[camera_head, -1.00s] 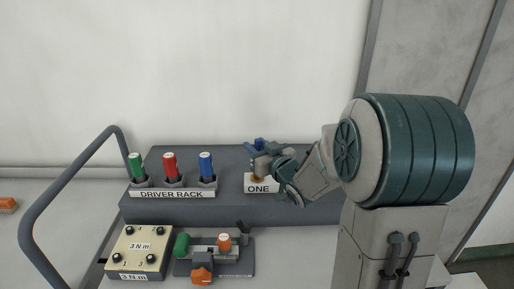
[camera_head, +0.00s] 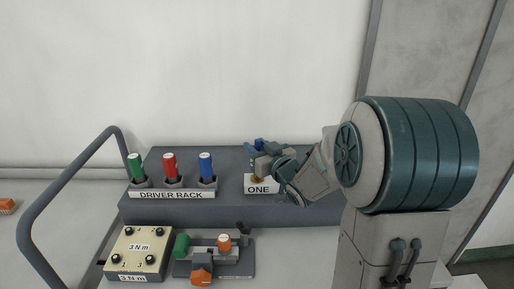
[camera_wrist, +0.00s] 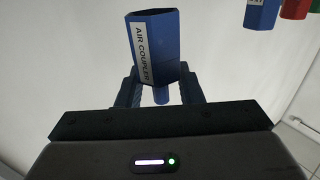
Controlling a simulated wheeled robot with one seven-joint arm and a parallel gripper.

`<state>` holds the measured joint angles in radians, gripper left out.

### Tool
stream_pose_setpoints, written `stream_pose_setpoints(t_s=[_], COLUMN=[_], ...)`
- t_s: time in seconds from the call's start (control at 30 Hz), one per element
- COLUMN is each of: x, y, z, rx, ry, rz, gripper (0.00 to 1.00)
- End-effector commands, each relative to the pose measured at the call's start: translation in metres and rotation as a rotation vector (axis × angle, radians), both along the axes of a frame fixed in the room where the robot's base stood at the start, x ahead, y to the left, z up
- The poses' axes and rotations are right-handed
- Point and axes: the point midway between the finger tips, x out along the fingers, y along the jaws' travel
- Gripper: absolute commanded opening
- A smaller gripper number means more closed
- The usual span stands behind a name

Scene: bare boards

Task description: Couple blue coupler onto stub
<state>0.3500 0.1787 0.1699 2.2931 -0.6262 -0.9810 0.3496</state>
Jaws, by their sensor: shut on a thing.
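The blue coupler (camera_wrist: 154,52), labelled AIR COUPLER, is between the two fingers of my gripper (camera_wrist: 160,92) in the wrist view. The gripper is shut on it. In the head view my gripper (camera_head: 262,160) is above and behind the white plate marked ONE (camera_head: 258,189), and a bit of blue shows at its far side. A small brass-coloured piece (camera_head: 257,178), perhaps the stub, shows just under the gripper at the plate's top edge. The fingers hide most of this spot, so I cannot tell whether the coupler touches it.
Green (camera_head: 136,166), red (camera_head: 170,165) and blue (camera_head: 206,165) handles stand in the DRIVER RACK (camera_head: 171,195) to the left. A cream 3 N m box (camera_head: 139,247) and a grey fixture (camera_head: 238,268) with orange and green knobs sit in front. A dark rail (camera_head: 62,185) curves at left.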

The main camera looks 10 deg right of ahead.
Motion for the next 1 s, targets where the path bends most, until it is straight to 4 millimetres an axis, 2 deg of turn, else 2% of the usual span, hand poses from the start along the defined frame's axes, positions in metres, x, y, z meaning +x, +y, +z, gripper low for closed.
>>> stream_pose_setpoints(t_s=[1.0], x=[0.000], y=[0.000], z=[-0.023], rx=[0.000], ry=[0.000], rz=[0.000], gripper=[0.09])
